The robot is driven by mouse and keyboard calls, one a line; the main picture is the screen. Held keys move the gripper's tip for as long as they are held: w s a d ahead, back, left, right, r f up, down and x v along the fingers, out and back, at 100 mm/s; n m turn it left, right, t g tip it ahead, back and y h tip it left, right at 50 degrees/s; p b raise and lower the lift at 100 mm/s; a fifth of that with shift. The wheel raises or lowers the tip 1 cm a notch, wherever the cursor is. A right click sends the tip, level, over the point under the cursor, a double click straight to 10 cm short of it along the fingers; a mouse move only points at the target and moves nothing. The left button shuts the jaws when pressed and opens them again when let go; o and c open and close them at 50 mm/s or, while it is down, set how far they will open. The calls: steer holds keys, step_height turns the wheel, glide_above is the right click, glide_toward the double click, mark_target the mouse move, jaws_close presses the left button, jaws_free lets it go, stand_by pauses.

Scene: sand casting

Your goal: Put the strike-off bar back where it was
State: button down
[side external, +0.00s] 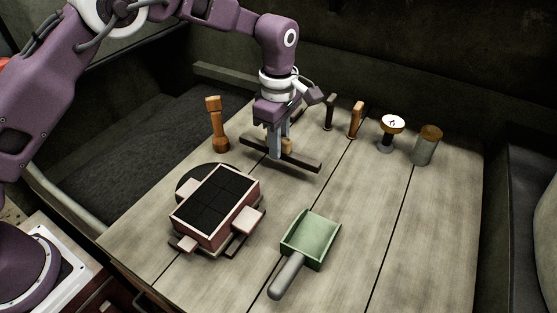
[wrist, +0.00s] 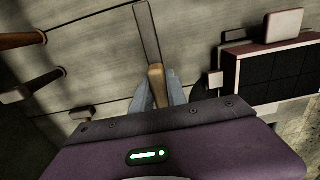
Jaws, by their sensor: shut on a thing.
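The strike-off bar is a dark, narrow strip (side external: 304,163) with a short tan wooden handle (side external: 287,145). My gripper (side external: 280,143) points down and is shut on the handle, with the strip across beneath the fingers. The bar is low over the back middle of the table, behind the sand-filled flask; I cannot tell whether it touches the boards. In the wrist view the strip (wrist: 147,35) extends up from the fingers, and the tan handle (wrist: 155,78) sits between the two grey fingertips (wrist: 156,88).
The reddish flask (side external: 208,238) with dark sand stands front left on the wooden table (side external: 380,240). A green scoop (side external: 312,236) lies at front middle. A wooden rammer (side external: 217,125) stands left of the bar. An orange-handled tool (side external: 356,120), a white-topped piece (side external: 391,125) and a cylinder (side external: 426,148) stand behind right.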

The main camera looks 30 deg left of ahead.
mark_target(279, 170)
steer(key=shift+f, duration=2.2)
steer(key=shift+f, duration=0.1)
steer(key=c, duration=1.3)
jaws_free()
step_height(279, 170, up, 12)
steer(key=shift+r, duration=0.2)
